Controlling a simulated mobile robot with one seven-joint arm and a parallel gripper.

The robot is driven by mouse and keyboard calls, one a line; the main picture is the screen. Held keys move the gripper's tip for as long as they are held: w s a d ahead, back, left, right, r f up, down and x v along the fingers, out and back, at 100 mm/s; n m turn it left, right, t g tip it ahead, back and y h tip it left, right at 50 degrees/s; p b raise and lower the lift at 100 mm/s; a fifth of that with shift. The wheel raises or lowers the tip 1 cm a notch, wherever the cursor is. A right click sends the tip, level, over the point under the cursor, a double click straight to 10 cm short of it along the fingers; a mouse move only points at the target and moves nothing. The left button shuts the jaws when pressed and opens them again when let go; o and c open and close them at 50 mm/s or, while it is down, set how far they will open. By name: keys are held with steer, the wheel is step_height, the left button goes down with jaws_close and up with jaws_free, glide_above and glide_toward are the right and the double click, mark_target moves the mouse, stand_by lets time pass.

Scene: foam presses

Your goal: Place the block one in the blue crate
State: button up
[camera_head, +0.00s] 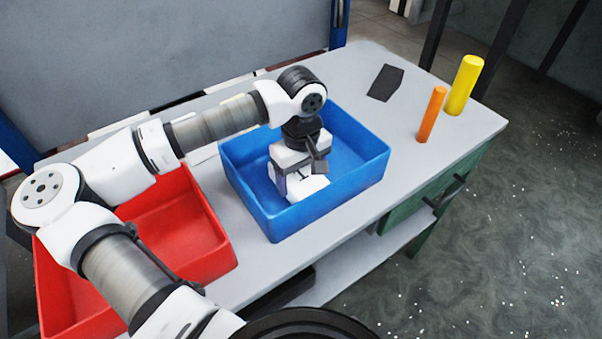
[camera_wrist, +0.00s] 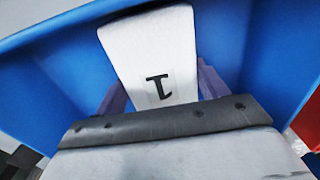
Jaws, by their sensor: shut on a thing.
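The blue crate (camera_head: 258,204) stands on the grey table in the head view. My gripper (camera_head: 292,186) is down inside it, towards its near left part. In the wrist view my gripper (camera_wrist: 158,98) is shut on a white block marked with a black 1 (camera_wrist: 150,60). The block also shows in the head view (camera_head: 308,188), low in the crate. The crate's blue wall (camera_wrist: 60,65) surrounds the block in the wrist view. The block's underside is hidden, so I cannot tell whether it touches the crate floor.
A red crate (camera_head: 222,262) stands to the left of the blue crate, partly behind my arm. An orange cylinder (camera_head: 431,115) and a yellow cylinder (camera_head: 464,86) stand upright at the table's right end. A flat dark piece (camera_head: 386,83) lies near them.

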mark_target(301, 175)
steer(key=shift+f, duration=0.15)
steer(key=o, duration=1)
steer(key=shift+c, duration=0.2)
step_height(301, 175, up, 12)
steer(key=b, duration=0.3)
steer(key=shift+r, duration=0.2)
